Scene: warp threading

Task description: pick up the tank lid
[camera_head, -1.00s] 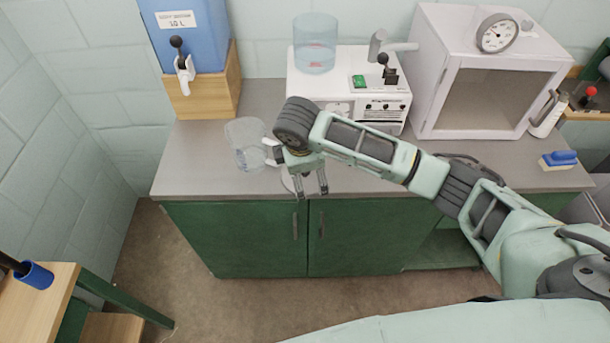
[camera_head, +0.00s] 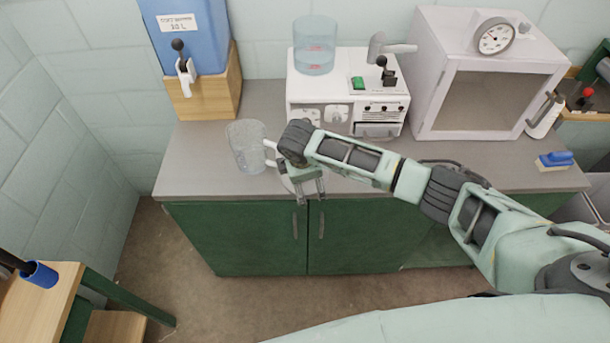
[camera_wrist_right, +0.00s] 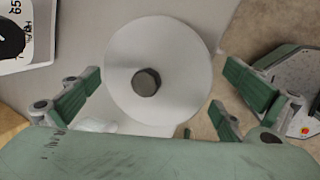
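The tank lid (camera_wrist_right: 158,45), a round white disc with a dark knob (camera_wrist_right: 146,82) at its middle, fills the centre of the right wrist view. In the head view only a sliver of the white lid (camera_head: 286,183) shows at the counter's front edge, mostly hidden by my right gripper. My right gripper (camera_head: 311,199) points down there, its fingers spread. In the wrist view the open fingers (camera_wrist_right: 158,88) stand on both sides of the lid, apart from the knob, with nothing between them gripped. My left gripper is not in view.
A clear jug (camera_head: 245,150) stands just left of my right wrist. Behind are a white machine with a clear tank (camera_head: 314,50), a blue water container (camera_head: 190,35) on a wooden stand, and a white cabinet (camera_head: 425,95). The grey counter (camera_head: 190,165) is clear at left.

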